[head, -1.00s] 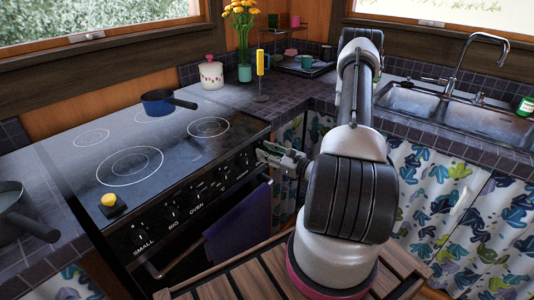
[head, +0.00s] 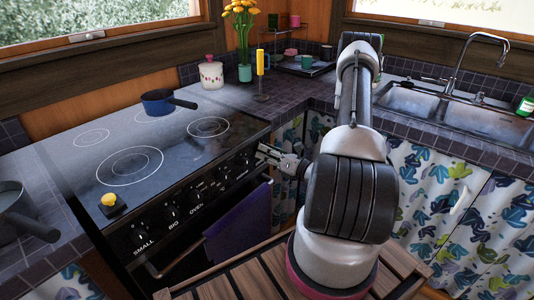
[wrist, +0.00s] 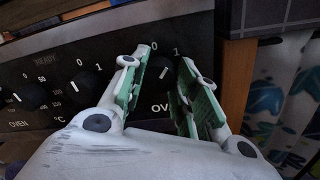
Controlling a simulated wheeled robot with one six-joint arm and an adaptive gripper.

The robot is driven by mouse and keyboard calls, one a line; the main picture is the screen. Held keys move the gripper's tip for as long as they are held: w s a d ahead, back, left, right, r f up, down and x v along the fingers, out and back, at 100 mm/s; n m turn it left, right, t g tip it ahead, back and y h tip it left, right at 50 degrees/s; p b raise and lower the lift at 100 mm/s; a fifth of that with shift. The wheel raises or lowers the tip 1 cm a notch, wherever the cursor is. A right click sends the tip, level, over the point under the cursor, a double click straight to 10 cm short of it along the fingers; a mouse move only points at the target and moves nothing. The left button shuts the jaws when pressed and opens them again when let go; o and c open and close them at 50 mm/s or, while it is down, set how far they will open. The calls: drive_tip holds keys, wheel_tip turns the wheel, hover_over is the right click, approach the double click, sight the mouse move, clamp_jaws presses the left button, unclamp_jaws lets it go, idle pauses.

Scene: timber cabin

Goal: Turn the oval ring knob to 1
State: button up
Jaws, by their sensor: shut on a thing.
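The oval ring knob (wrist: 160,68) is a dark round knob at the right end of the black oven panel, with "0" and "1" printed above it and "OV" legible below; the rest of its label is hidden by my finger. My gripper (wrist: 163,78) has its green-padded fingers on either side of this knob and is shut on it. The knob's pointer is hard to read between the fingers. In the head view my gripper (head: 265,153) is at the right end of the stove's front panel, and the knob is hidden there.
Another knob (wrist: 84,87) marked 0 and 1 is close to the left finger, with an oven temperature knob (wrist: 27,95) further left. A purple towel (head: 238,222) hangs below the panel. A blue pan (head: 160,102) stands on the cooktop. A patterned curtain (head: 425,200) is at the right.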

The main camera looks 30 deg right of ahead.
drive_tip(key=shift+m, duration=0.9)
drive_tip(key=o, duration=1)
drive_tip(key=v, duration=1.2)
drive_tip(key=shift+f, duration=0.1)
